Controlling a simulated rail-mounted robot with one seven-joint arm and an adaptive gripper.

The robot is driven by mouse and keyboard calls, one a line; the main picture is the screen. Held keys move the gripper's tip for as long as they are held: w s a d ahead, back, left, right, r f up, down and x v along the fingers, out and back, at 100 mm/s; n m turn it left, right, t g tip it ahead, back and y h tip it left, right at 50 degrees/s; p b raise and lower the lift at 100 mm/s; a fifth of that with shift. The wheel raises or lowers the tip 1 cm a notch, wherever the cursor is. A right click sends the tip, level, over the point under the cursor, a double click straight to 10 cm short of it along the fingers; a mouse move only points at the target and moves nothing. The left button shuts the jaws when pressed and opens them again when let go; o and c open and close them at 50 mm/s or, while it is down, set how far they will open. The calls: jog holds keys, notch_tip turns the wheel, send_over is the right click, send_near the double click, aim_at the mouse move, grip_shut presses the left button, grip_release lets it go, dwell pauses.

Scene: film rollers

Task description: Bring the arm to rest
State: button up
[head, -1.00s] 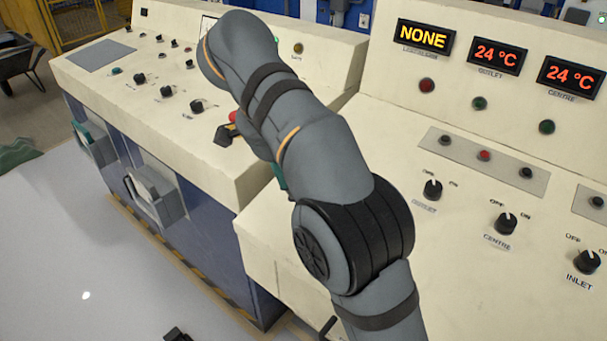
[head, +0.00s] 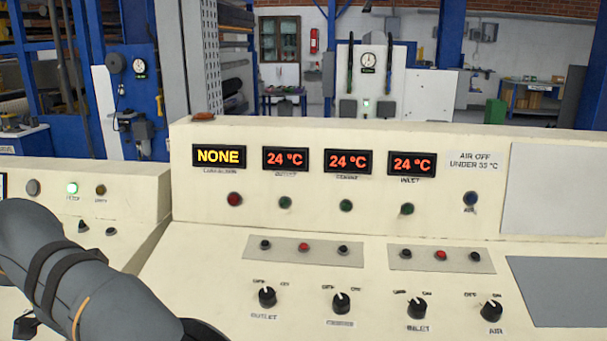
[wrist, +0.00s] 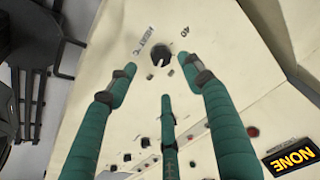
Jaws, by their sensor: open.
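My gripper (wrist: 157,70) shows in the wrist view with its green fingers spread apart and nothing between them. Beyond the fingertips is a black knob (wrist: 160,55) on the cream console; I cannot tell how far the fingers are from it. In the head view my grey arm crosses the lower left corner, and I cannot make out the gripper there.
The cream control console (head: 210,262) fills the lower head view. It carries a yellow NONE display (head: 219,156), several red 24 °C displays (head: 348,161) and several black knobs (head: 341,302). A dark metal frame (wrist: 60,50) stands at the wrist view's left.

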jog(key=x, duration=0.9)
jog(key=shift+w+f, duration=0.1)
jog(key=shift+f, duration=0.05)
